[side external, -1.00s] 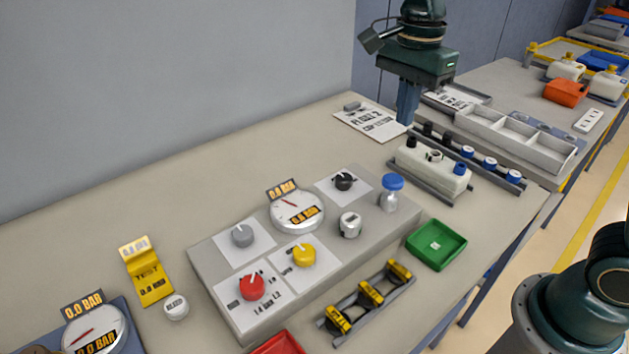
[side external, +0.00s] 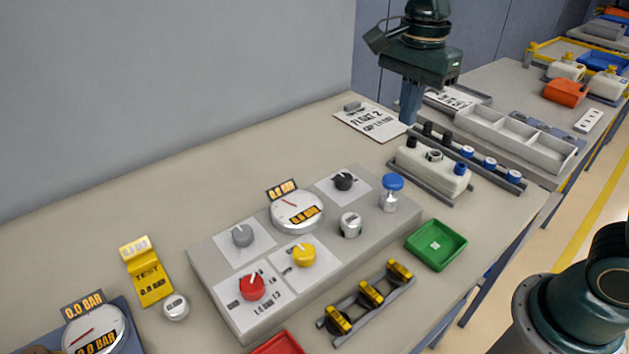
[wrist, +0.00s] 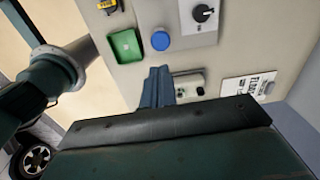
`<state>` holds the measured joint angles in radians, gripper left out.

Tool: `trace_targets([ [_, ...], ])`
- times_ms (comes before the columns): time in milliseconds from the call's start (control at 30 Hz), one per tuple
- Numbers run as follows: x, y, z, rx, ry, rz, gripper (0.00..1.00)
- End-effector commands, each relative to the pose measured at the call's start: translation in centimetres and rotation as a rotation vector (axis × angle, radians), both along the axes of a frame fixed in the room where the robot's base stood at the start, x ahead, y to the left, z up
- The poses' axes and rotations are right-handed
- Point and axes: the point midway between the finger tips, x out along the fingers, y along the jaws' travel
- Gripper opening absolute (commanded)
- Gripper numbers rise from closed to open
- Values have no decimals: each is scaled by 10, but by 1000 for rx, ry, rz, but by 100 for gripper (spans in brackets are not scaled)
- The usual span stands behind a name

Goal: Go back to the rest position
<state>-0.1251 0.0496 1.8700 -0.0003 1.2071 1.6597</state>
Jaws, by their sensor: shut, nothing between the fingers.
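My gripper (side external: 410,104) is at the top of the side external view, pointing down, above the far part of the bench. Its blue-grey fingers are shut with nothing between them. In the wrist view the closed fingers (wrist: 158,90) show near the middle. The white tank with caps (side external: 428,168) stands on the bench in front of the gripper. It shows partly behind the fingers in the wrist view (wrist: 190,86). A white card with black print (side external: 370,121) lies flat to the left of the gripper.
A grey panel (side external: 260,262) carries coloured knobs, a gauge and a blue-capped fitting (side external: 391,186). A green tray (side external: 436,244), a rack of yellow-black parts (side external: 369,296) and a divided grey tray (side external: 505,137) stand around it. The bench's left back area is clear.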

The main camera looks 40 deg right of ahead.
Motion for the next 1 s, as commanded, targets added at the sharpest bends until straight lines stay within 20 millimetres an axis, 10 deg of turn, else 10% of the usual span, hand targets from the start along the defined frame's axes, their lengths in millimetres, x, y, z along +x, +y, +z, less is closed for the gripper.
trace_targets([
  [1000,-139,-39,15,-228,-335,1158,0],
])
